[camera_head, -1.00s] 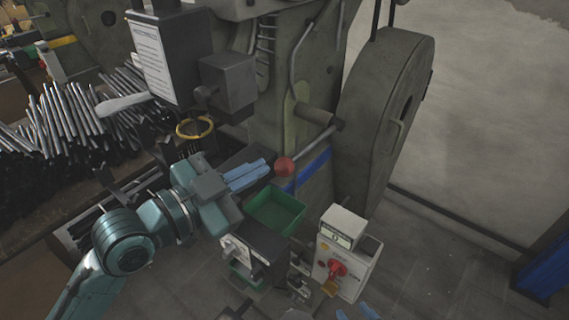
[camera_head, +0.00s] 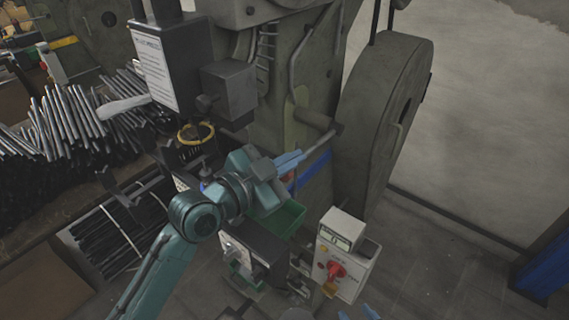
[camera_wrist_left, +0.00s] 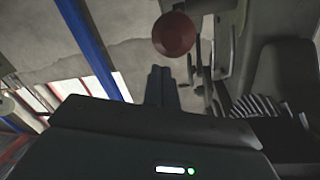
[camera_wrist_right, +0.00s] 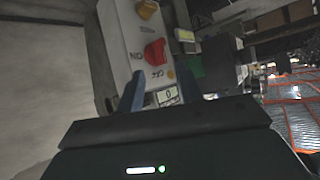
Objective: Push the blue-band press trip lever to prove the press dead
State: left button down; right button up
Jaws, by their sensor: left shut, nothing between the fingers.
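The blue-band press (camera_head: 285,120) stands in the middle of the head view, with a blue band (camera_head: 317,166) low on its body. Its trip lever (camera_head: 321,140) slants down and left from a pivot by the flywheel. The lever's red ball is mostly hidden behind my left gripper in the head view but shows clearly in the left wrist view (camera_wrist_left: 174,34). My left gripper (camera_head: 298,156) is shut and empty, its blue fingers across the ball. In the left wrist view its fingertips (camera_wrist_left: 161,72) lie just below the ball; I cannot tell whether they touch. My right gripper (camera_head: 357,312) is open at the bottom edge.
A pale control box (camera_head: 345,255) with a red switch (camera_head: 337,269) stands right of a green bin (camera_head: 286,219). The right wrist view shows the red switch (camera_wrist_right: 155,52) beyond my right fingers. Bundled rods (camera_head: 75,120) lie at left. The flywheel (camera_head: 385,120) is at right.

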pick_arm(q)
jog(key=shift+a+f, duration=0.6)
jog(key=shift+f, duration=0.2)
pick_arm(e)
jog(key=shift+w+r, duration=0.1)
jog(key=shift+r, duration=0.15)
jog(key=shift+a, duration=0.1)
